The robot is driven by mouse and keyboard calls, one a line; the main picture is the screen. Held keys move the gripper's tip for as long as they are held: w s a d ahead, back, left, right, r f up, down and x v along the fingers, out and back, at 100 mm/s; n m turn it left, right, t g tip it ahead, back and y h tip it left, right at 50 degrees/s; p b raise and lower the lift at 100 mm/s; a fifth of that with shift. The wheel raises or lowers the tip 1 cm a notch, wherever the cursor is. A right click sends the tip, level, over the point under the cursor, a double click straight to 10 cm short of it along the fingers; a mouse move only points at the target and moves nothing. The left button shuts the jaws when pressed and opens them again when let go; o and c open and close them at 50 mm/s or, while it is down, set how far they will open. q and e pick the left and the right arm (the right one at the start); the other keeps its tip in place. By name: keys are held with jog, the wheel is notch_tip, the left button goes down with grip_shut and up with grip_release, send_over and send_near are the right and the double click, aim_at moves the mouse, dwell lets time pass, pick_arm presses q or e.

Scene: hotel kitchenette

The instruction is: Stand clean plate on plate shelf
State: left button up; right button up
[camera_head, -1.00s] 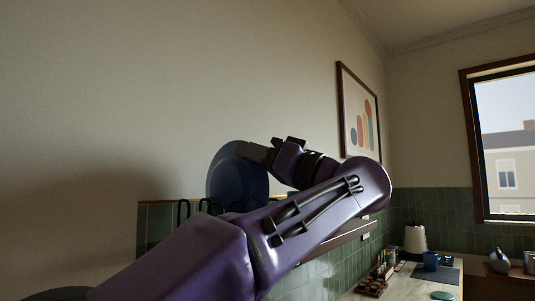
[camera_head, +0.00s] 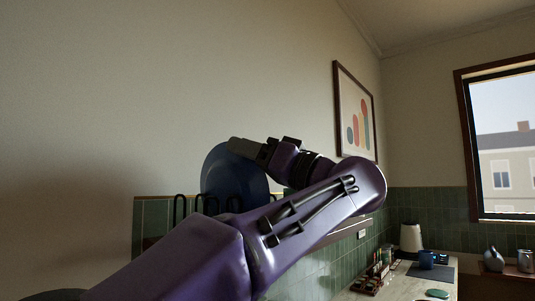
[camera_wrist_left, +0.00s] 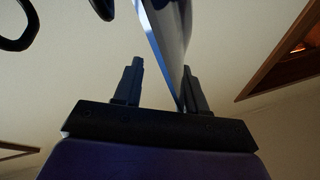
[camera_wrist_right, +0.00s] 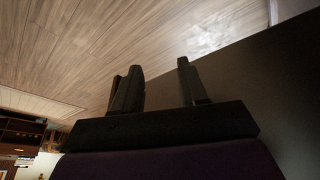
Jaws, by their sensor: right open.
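The dark blue plate (camera_head: 222,182) stands upright on edge at the plate shelf, among its black wire loops (camera_head: 180,207); my arm hides its lower edge. My left gripper (camera_head: 246,148) is at the plate's upper edge. In the left wrist view the plate (camera_wrist_left: 168,30) shows edge-on between the spread fingers (camera_wrist_left: 160,85), close to the right finger and clear of the left one. Whether it touches the right finger I cannot tell. My right gripper (camera_wrist_right: 160,85) is open and empty, seen only in its wrist view.
A green-tiled wall (camera_head: 152,222) runs behind the shelf. At the right, a counter (camera_head: 400,285) holds a blue mug (camera_head: 427,260), a cream kettle (camera_head: 411,238) and small items. A framed picture (camera_head: 355,115) hangs on the wall above.

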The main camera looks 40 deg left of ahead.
pick_arm(q)
jog(key=v, duration=0.7)
jog(key=shift+d, duration=0.2)
jog(key=shift+f, duration=0.1)
dwell(0.3)
